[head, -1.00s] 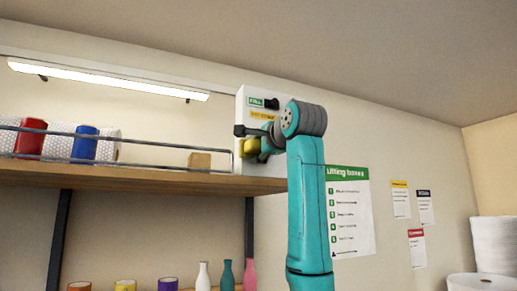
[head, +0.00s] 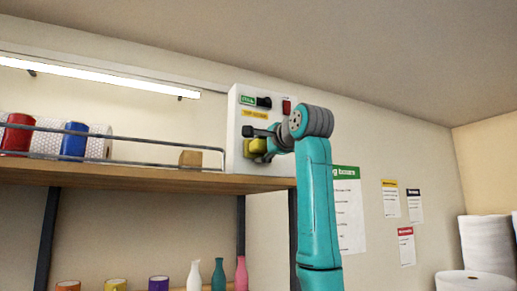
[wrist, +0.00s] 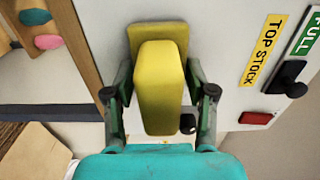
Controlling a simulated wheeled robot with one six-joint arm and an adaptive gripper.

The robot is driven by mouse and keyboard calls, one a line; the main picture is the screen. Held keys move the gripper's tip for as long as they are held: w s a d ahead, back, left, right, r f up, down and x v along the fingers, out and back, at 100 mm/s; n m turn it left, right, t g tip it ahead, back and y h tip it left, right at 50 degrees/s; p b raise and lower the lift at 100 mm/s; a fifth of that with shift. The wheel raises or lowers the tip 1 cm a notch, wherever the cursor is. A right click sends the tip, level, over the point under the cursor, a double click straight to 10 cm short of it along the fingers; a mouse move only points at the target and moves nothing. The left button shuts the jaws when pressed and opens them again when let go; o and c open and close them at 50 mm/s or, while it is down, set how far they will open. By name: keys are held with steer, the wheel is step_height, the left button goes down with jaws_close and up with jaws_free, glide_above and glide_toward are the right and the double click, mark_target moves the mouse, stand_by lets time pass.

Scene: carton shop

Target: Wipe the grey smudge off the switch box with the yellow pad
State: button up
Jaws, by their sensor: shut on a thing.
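The switch box (head: 236,125) is a white panel on the wall, with a green label, a yellow label, a black knob and a red switch. My gripper (head: 262,147) is in front of its lower part, shut on the yellow pad (head: 255,146). In the wrist view, the pad (wrist: 158,88) sits between the two fingers, its broad yellow face toward the white box (wrist: 225,45). I cannot tell whether it touches the box. I see no grey smudge; the pad and gripper hide part of the panel.
A wooden shelf (head: 120,178) with a metal rail runs left of the box. It carries a small cardboard block (head: 190,158), a red roll (head: 17,133) and a blue roll (head: 74,140). The black knob (wrist: 288,78) and red switch (wrist: 255,118) stick out beside the pad.

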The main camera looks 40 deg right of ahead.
mark_target(259, 141)
steer(key=shift+w+a, duration=0.3)
steer(key=shift+a, duration=0.65)
steer(key=shift+w+a, duration=0.3)
steer(key=shift+a, duration=0.65)
steer(key=shift+s, duration=0.1)
steer(key=shift+v, duration=2.95)
steer(key=v, duration=0.3)
